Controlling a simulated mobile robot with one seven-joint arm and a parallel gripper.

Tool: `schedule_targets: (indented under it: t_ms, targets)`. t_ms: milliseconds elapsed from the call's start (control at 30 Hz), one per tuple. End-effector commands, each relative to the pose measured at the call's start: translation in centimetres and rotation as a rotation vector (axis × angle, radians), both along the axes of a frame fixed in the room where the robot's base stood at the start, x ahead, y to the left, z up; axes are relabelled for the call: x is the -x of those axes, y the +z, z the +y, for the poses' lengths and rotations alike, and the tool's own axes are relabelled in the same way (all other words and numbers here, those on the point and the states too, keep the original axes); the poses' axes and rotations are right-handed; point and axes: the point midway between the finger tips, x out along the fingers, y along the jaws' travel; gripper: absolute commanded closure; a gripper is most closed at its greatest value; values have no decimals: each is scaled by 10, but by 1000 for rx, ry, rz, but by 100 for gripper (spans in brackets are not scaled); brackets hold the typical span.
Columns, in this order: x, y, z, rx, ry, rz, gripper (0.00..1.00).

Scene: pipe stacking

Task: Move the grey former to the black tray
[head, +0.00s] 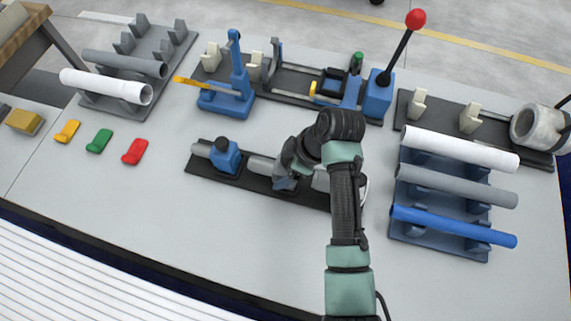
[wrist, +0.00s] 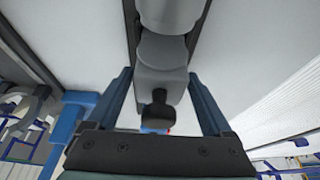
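A grey block with a dark knob (wrist: 160,80), which looks like the grey former, lies between the fingers of my gripper (wrist: 160,105) in the wrist view. The fingers are apart, one on each side, with gaps visible; I cannot make out contact. In the head view my gripper (head: 288,168) is low over the long black tray (head: 256,186) in the middle of the table. My arm hides much of the block and the tray's right part. A blue former with a knob (head: 226,157) and grey cylindrical pieces lie along the tray.
Right of my arm stands a rack with white (head: 460,149), grey (head: 458,185) and blue pipes (head: 453,226). Behind are a blue press (head: 236,85) and a red-knobbed lever (head: 400,50). Yellow, green and red pieces (head: 134,151) lie left. The table front-left is clear.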

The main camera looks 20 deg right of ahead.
Motion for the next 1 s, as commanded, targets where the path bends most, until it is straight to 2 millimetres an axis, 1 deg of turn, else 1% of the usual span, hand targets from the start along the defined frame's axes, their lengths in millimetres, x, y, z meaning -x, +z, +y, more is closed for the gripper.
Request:
schedule_targets:
  t_ms: [300, 467, 567, 800, 1000]
  targets:
    - [0, 1, 0, 0, 0, 0, 5]
    - [1, 11, -3, 1, -2, -4, 5]
    - [5, 27, -9, 2, -2, -4, 5]
    - [16, 76, -26, 3, -1, -5, 5]
    - [23, 107, -35, 1, -2, -1, 5]
